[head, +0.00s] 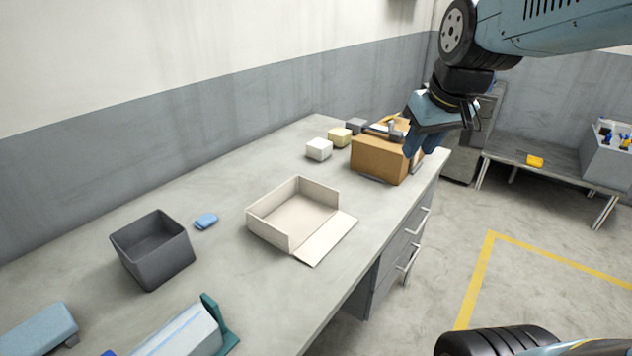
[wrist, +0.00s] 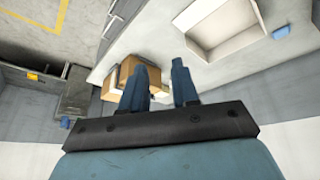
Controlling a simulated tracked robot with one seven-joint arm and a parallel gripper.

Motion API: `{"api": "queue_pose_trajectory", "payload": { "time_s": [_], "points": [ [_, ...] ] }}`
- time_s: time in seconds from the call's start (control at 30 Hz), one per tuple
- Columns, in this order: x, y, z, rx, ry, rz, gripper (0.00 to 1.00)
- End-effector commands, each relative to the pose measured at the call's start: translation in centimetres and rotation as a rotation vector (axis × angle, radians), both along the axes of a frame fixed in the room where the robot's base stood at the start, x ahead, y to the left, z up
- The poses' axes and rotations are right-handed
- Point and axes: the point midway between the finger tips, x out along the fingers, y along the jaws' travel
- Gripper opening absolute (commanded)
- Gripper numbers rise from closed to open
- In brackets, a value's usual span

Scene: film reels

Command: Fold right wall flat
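A cream open-topped box (head: 267,229) sits in the middle of the workbench. Its right wall (head: 327,240) lies folded outward, flat or nearly flat on the bench top, and the other walls stand up. The box also shows at the top of the wrist view (wrist: 235,47), partly cut off. My gripper (head: 425,150) is beyond the box to the right, beside a brown cardboard box (head: 372,160), and is apart from the cream box. Whether the gripper touches the cardboard box is unclear.
A dark grey bin (head: 152,262) and a blue block (head: 206,221) are left of the cream box.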

Motion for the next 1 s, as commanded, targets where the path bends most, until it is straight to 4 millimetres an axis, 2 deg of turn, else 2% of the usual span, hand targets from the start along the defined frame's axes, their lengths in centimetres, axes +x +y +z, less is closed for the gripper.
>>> {"api": "queue_pose_trajectory", "payload": {
  "time_s": [0.03, 0.27, 0.6, 0.8, 1.0],
  "points": [
    [1.6, 0.7, -0.5, -0.005, 0.013, 0.037, 0.3],
    [7.9, 3.9, -2.6, -0.019, 0.039, 0.215, 0.3],
    [16.6, 9.1, -8.1, -0.011, 0.063, 0.465, 0.3],
    [20.5, 11.9, -11.8, 0.002, 0.067, 0.582, 0.3],
    [22.4, 13.4, -14.0, 0.011, 0.064, 0.644, 0.3]
  ]
}}
